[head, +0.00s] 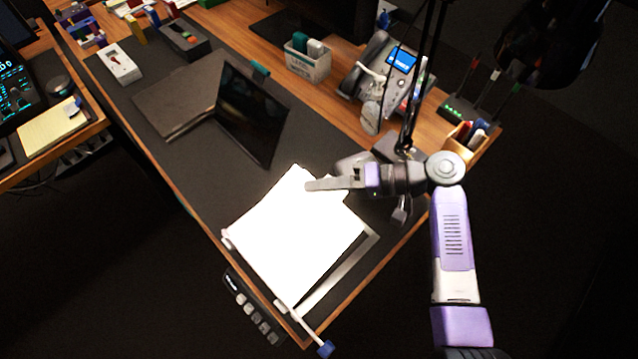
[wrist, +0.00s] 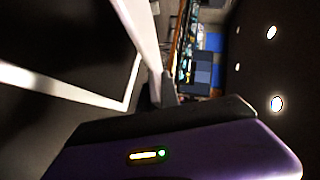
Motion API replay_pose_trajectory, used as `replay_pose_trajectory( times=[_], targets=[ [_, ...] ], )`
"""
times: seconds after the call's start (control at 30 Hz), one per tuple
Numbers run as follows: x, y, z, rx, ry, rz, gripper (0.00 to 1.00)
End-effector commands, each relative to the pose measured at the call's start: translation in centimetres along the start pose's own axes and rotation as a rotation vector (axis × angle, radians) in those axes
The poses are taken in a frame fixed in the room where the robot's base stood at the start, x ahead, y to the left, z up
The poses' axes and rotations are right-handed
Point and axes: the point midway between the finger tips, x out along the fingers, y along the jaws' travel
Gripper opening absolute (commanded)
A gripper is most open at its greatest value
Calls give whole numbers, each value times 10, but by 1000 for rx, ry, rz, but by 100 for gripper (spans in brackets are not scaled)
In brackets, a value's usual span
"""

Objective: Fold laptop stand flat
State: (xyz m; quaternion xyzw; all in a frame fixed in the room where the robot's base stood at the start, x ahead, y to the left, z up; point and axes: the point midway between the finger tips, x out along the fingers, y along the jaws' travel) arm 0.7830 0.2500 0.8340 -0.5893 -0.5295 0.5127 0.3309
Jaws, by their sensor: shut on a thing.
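The laptop stand (head: 295,235) is at the near end of the desk. Its upper plate is a bright, washed-out white panel, raised and tilted over a pale grey base (head: 345,268) that shows along its lower right side. My gripper (head: 312,185) reaches in from the right at the panel's far edge and is shut on it. In the wrist view a pale plate (wrist: 143,35) seen nearly edge-on runs down to the dark finger (wrist: 168,90). The exact contact and the stand's hinge are hidden.
A grey slab (head: 180,98) with a dark screen (head: 252,110) lies farther back on the dark mat. A phone-like device (head: 385,75), a white bin (head: 307,62) and a pen holder (head: 470,135) line the desk's right side. A blue-tipped rod (head: 325,348) sticks out at the near edge.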

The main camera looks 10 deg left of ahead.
Motion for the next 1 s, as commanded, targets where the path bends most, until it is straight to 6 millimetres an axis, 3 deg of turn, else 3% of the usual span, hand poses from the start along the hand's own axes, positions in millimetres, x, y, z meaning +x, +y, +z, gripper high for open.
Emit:
replay_pose_trajectory(
  times=[0.23,0.57,0.6,0.67,1.0],
  targets=[
    [1,28,2,2,2,6,0],
    [0,29,2,2,1,7,0],
    [0,29,2,2,1,7,19],
    [0,29,2,2,1,6,28],
    [-2,27,1,0,2,3,28]
  ],
)
